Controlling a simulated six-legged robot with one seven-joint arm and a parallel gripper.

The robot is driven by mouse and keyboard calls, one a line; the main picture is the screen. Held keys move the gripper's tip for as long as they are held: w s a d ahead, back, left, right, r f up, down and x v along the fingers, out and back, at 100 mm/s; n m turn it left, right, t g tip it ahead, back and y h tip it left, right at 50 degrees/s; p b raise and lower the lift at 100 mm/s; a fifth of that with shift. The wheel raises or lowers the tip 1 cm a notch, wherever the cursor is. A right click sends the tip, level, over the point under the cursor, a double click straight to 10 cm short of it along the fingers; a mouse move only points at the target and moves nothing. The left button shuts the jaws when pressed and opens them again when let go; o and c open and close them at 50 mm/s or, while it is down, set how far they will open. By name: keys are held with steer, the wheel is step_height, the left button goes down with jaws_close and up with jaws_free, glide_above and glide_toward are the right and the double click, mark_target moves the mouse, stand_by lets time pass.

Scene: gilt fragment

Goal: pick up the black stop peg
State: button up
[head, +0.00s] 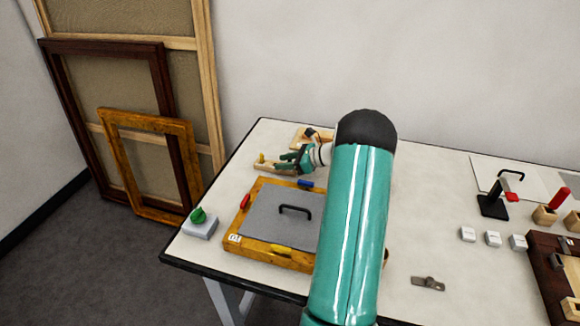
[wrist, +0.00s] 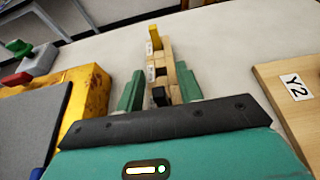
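The black stop peg (wrist: 158,97) stands at the near end of a narrow wooden peg rack (wrist: 164,72) in the wrist view. A yellow peg (wrist: 155,38) stands at the rack's far end, with a dark square hole between them. My gripper (wrist: 160,92) is open, its green fingers apart on the left and right of the rack's near end, with the black peg between them. Contact cannot be told. In the head view my gripper (head: 290,161) is at the rack (head: 270,166), by the table's back left; the black peg is hidden there.
A gilt frame (head: 262,196) with a grey panel and black handle lies close in front of my gripper. A wooden board labelled Y2 (wrist: 296,100) is close on the right in the wrist view. A green-knobbed box (head: 199,224) stands at the table's left edge.

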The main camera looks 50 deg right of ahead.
jaws_close()
